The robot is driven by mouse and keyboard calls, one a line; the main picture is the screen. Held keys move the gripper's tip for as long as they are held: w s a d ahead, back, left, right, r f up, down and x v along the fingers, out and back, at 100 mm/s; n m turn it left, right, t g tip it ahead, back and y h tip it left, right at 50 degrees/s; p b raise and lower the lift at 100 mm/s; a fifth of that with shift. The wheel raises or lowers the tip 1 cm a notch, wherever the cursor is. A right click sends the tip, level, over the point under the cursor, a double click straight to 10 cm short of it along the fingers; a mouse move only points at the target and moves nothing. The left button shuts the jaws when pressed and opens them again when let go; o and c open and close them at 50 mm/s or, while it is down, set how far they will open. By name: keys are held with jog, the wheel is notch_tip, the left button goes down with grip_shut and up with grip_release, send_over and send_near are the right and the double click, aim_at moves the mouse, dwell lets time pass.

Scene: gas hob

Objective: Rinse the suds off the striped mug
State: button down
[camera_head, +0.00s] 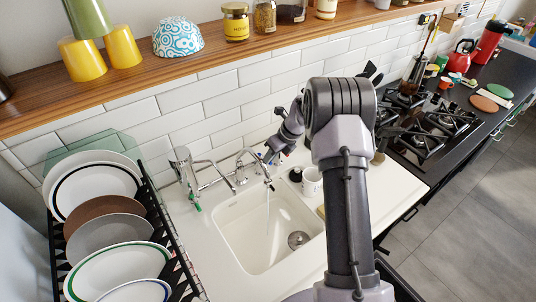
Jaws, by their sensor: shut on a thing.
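My gripper (271,154) is at the back of the sink (262,225), beside the curved tap (243,165). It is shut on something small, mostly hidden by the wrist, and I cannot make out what. A pale mug (312,183) stands on the counter right of the sink, partly beside my arm. I cannot tell whether it has stripes or suds. The tap's spout end (268,184) is over the back of the sink basin. The basin looks empty, with a round drain at its right.
A dish rack (170,232) full of plates stands left of the sink. A wooden shelf (205,58) with cups, a patterned bowl (178,37) and jars runs above. A gas hob (432,125) lies to the right. My arm hides part of the counter.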

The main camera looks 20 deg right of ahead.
jog(key=shift+w+d+n+g+y, duration=0.25)
jog(key=shift+d+n+g+y, duration=0.1)
jog(key=shift+n, duration=0.55)
jog(key=c, duration=1.5)
grip_release()
jog(key=p+v, duration=0.5)
jog(key=v, duration=1.2)
jog(key=shift+s+r, duration=0.1)
jog(key=shift+r, duration=0.15)
